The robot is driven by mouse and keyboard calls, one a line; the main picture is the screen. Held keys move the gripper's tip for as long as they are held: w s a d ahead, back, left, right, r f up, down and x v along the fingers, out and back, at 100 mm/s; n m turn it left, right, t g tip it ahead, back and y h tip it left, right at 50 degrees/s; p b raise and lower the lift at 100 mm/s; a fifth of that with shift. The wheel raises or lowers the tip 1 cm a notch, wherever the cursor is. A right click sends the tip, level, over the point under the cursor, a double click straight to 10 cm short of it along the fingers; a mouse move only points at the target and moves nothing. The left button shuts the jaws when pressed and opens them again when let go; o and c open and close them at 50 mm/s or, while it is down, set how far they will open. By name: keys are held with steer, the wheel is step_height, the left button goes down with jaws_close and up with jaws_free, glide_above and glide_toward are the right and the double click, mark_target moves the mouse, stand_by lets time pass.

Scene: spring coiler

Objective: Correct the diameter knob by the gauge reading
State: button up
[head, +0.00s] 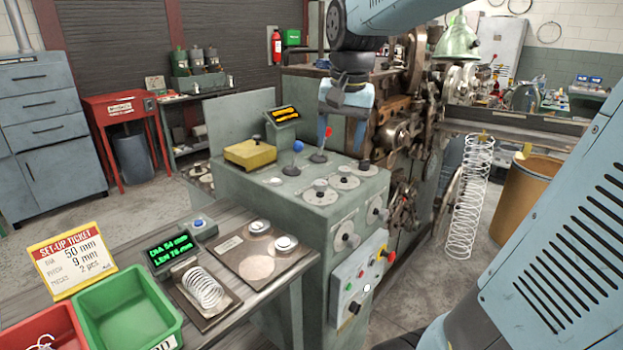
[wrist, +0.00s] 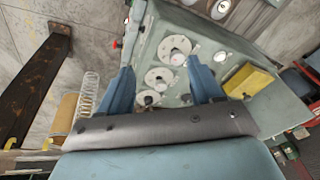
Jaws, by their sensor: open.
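My gripper (head: 342,125) hangs open and empty above the green console (head: 240,190). In the wrist view its two blue fingers (wrist: 159,66) are spread with white dials between and below them, apart from the knobs. Three dial knobs sit in a row on the console top: front (head: 320,190), middle (head: 343,179) and back (head: 365,167). Two more knobs (head: 347,234) are on its front face. I cannot read which is the diameter knob. The gauge display (head: 172,250) reads DIA 54 mm, LEN 76 mm. A coiled spring (head: 204,288) lies on the gauge's plate. The set-up ticket (head: 72,259) reads DIA 50 mm, pitch 9 mm, 2 pcs.
A red-tipped lever (head: 327,133) stands right under my gripper, near a blue ball knob (head: 298,146). A yellow box (head: 249,153) sits on the console. A control box (head: 361,281) juts from its front. Green (head: 125,310) and red bins stand on the bench. A long spring (head: 468,198) hangs at right.

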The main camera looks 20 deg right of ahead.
mark_target(321, 182)
steer(key=w+f+m+g, duration=0.2)
steer(key=w+m+g, duration=0.15)
steer(key=w, duration=0.95)
steer(key=shift+m+t, duration=0.35)
steer(key=shift+t, duration=0.1)
steer(key=f, duration=1.4)
steer(key=shift+s+d, duration=0.1)
steer(key=shift+d, duration=0.1)
steer(key=shift+c, duration=0.2)
steer(key=c, duration=1)
steer(key=n, duration=0.5)
steer(key=shift+d+n, duration=0.1)
steer(key=shift+n, duration=2.2)
